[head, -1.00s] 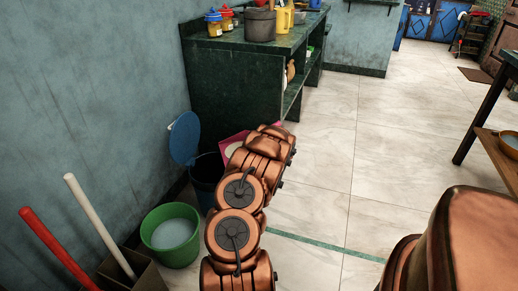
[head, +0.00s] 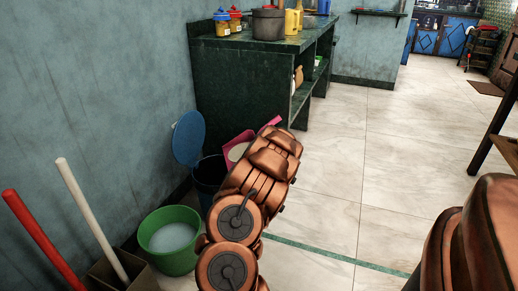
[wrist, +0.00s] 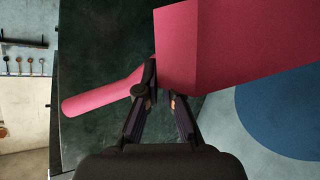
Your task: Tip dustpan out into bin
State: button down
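The pink dustpan shows in the head view (head: 228,142), beside and partly over the dark blue bin (head: 203,189), with a pale load in its pan. In the wrist view the dustpan's pan (wrist: 230,45) is at the upper right and its round handle (wrist: 100,96) runs left. My gripper (wrist: 162,96) is closed on the handle near the pan. In the head view my arm hides the gripper and part of the bin's mouth. The bin's round blue lid (head: 188,138) stands open against the wall; it also shows in the wrist view (wrist: 285,110).
A green bucket (head: 169,251) with pale contents stands in front of the bin. A box (head: 115,275) with a red and a white pole is at the lower left. A dark green counter (head: 235,90) with jars and a pot stands behind.

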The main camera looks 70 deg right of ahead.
jog(key=shift+w+a+b, duration=0.3)
jog(key=shift+b, duration=1.3)
jog(key=shift+w+a+n+b, duration=0.15)
jog(key=shift+a+n+b, duration=0.15)
jog(key=shift+b, duration=0.5)
jog(key=shift+w+r, duration=0.1)
jog(key=shift+r, duration=0.2)
jog(key=shift+w+a+r+n+h, duration=0.3)
jog(key=shift+w+a, duration=0.1)
jog(key=shift+w, duration=0.1)
jog(key=p, duration=0.3)
jog(key=shift+a+r+p, duration=0.1)
jog(key=shift+a+p, duration=0.1)
jog(key=shift+p, duration=0.1)
jog(key=p, duration=0.3)
jog(key=shift+w+a+r+n+g, duration=0.2)
jog(key=shift+w+r+n+g, duration=0.1)
jog(key=shift+w+r, duration=0.05)
jog(key=shift+w+a+r+n+h+p, duration=0.35)
jog(key=shift+w+a+p, duration=0.25)
jog(key=shift+p, duration=2.25)
jog(key=shift+w+a+r+n+g+p, duration=0.3)
jog(key=shift+w+r+n+g+p, duration=0.1)
jog(key=shift+p, duration=1.65)
